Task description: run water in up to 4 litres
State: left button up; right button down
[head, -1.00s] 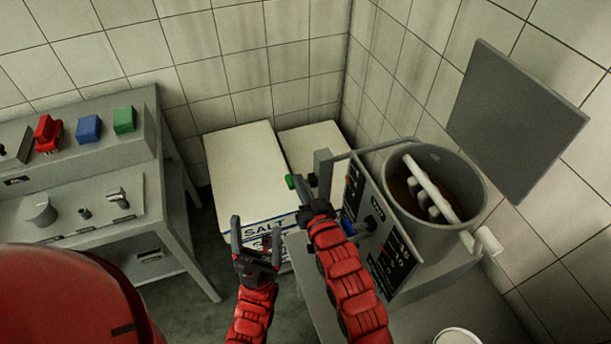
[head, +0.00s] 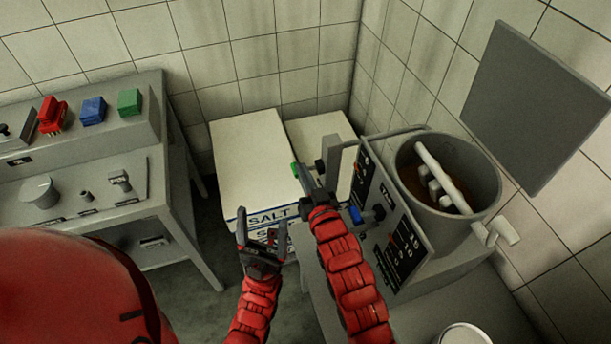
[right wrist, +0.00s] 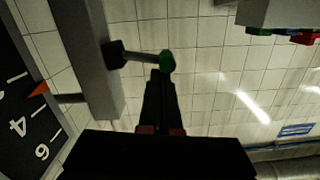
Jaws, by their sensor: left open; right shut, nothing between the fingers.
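A grey round vat (head: 486,194) with brown inside stands at the right, its depth hard to read. A dark panel with white markings (head: 395,235) is on its front. A green knob (head: 295,170) on a short dark stem sticks out left of it; it also shows in the right wrist view (right wrist: 167,61). My right gripper (head: 306,181) is shut and empty, its fingertips at the green knob, seemingly touching it. In the right wrist view, a black scale (right wrist: 25,125) shows 4 and 6, with an orange pointer (right wrist: 39,89) above the 4. My left gripper (head: 262,232) is open and empty, lower left.
White salt sacks (head: 250,165) lie behind my grippers. A grey console (head: 120,210) with red, blue and green buttons stands at the left. A grey flap (head: 535,105) is by the right wall.

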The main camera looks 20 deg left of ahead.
jog(key=n+b, duration=0.1)
jog(key=f+n+b, duration=0.1)
jog(key=n+b, duration=0.1)
jog(key=f+n+b, duration=0.1)
jog(key=b, duration=0.1)
jog(key=shift+s+a+f+h, duration=0.2)
jog(key=shift+s+a+h, duration=0.05)
jog(key=shift+a+h, duration=0.1)
dwell(6.9)
